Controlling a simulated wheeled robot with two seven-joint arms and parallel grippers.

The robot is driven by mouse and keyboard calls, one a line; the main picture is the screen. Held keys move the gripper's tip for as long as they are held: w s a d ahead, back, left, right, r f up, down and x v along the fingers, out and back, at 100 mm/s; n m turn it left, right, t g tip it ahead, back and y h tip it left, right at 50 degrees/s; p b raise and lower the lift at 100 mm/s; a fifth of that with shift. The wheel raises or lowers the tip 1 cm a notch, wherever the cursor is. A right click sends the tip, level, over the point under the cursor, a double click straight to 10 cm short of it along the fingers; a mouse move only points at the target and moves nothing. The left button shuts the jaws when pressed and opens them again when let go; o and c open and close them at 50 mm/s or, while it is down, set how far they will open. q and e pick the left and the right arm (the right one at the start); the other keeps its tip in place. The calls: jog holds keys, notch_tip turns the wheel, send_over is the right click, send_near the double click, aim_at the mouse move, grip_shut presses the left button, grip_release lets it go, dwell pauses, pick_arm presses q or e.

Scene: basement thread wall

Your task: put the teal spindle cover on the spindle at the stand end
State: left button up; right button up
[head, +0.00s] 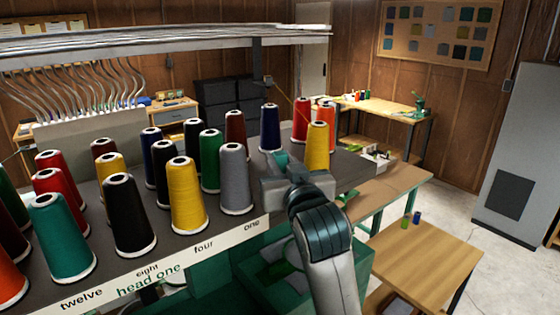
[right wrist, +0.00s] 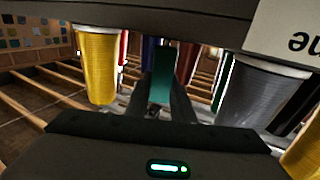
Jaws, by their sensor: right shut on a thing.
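In the right wrist view, which shows the scene upside down, a dark teal piece (right wrist: 162,74), which looks like the spindle cover, is between the fingers of my right gripper (right wrist: 163,98). In the head view my right gripper (head: 274,183) is at the stand end by the label "one", between a grey cone (head: 234,178) and a yellow cone (head: 318,147). The thread stand (head: 190,240) carries the cones. My left gripper is not in view.
Several thread cones stand close by, including a yellow one (head: 188,196), a green one (head: 210,160) and a dark blue one (head: 270,128). A metal rail (head: 170,42) runs above the stand. A wooden table (head: 425,255) with two small spools is at the right.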

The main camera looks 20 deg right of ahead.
dwell(0.3)
jog(key=shift+f, duration=0.35)
dwell(0.4)
jog(key=o, duration=1.1)
jog(key=shift+r, duration=0.1)
